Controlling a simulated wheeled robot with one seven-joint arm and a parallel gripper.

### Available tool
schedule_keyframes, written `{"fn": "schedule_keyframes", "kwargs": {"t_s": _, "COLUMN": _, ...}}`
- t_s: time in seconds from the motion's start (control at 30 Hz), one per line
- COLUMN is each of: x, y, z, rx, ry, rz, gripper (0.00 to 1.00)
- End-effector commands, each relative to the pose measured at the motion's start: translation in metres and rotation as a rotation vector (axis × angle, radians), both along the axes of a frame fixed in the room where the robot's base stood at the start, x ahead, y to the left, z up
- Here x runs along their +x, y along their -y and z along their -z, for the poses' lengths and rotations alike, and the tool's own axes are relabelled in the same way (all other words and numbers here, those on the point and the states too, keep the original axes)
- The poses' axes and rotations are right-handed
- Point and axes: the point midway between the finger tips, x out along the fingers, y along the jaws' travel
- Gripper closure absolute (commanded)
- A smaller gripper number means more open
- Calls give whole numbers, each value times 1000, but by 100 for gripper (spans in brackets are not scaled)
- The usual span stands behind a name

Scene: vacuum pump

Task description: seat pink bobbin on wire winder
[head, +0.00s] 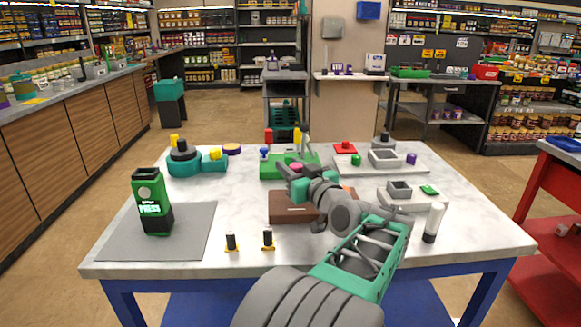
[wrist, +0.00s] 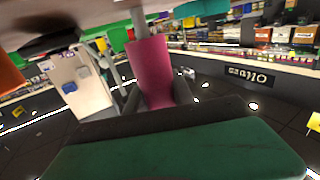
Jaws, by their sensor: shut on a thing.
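The pink bobbin (wrist: 150,68) stands between the two dark fingers of my gripper (wrist: 154,98) in the wrist view, with the fingers shut on its lower part. A grey rod shows just beyond its far end; I cannot tell whether they touch. In the head view the bobbin (head: 296,167) is a small pink patch at my gripper (head: 292,173), over a green base (head: 269,173) at the back middle of the table. This base carries upright red, blue and yellow pieces and seems to be the wire winder. My arm hides part of it.
A brown box (head: 288,207) lies under my arm. A teal device (head: 190,166) stands left, a green-black press (head: 150,203) on a grey mat (head: 196,240) front left. Grey trays (head: 388,169) and a white tube (head: 434,222) stand right. Front middle holds two small black pegs.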

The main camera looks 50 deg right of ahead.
Motion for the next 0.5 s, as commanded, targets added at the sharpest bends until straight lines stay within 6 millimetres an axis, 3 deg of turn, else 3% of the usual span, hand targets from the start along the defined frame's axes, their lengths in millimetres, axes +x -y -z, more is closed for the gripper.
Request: {"fn": "schedule_keyframes", "kwargs": {"t_s": 0.5, "x": 0, "y": 0, "z": 5, "rx": -1, "ry": 0, "rz": 0, "gripper": 100}}
